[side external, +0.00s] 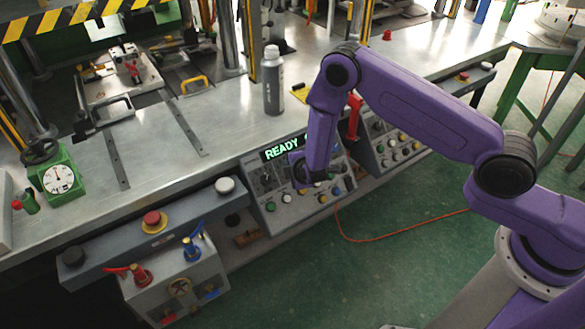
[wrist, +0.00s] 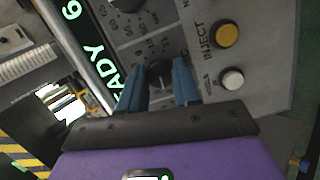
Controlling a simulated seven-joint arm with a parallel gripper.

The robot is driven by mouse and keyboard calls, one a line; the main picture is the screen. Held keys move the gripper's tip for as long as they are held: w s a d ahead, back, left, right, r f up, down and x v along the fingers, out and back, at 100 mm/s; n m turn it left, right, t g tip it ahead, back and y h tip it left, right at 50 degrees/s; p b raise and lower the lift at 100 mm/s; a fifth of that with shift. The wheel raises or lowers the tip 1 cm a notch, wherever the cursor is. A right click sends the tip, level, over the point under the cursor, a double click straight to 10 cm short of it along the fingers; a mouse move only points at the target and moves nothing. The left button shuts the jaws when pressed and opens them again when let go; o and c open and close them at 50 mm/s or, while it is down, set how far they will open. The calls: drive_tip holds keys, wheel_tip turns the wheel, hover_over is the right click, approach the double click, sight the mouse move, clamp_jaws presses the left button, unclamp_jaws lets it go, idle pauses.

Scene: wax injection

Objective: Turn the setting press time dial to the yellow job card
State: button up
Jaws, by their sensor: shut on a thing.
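My gripper (wrist: 159,82) points at the grey control panel (wrist: 262,72) with its two blue fingers. It is shut on a small black dial (wrist: 159,73), with one finger on either side. In the side external view my gripper (side external: 305,172) is over the front panel (side external: 285,212), and my arm hides the dial. A yellow patch (side external: 300,92), perhaps the job card, shows behind my arm; no writing on it is legible.
A green display (wrist: 90,50) beside the dials reads READY in the side external view. Another dial (wrist: 128,4), a yellow button (wrist: 228,35) marked INJECT and a white button (wrist: 232,78) are close by. A grey bottle (side external: 273,82) stands on the bench above the panel.

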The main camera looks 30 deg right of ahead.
drive_tip(key=shift+a+n, duration=0.1)
drive_tip(key=shift+n, duration=0.4)
drive_tip(key=o, duration=1.1)
drive_tip(key=shift+c, duration=0.2)
drive_tip(key=v, duration=1.7)
drive_tip(key=shift+s, duration=0.3)
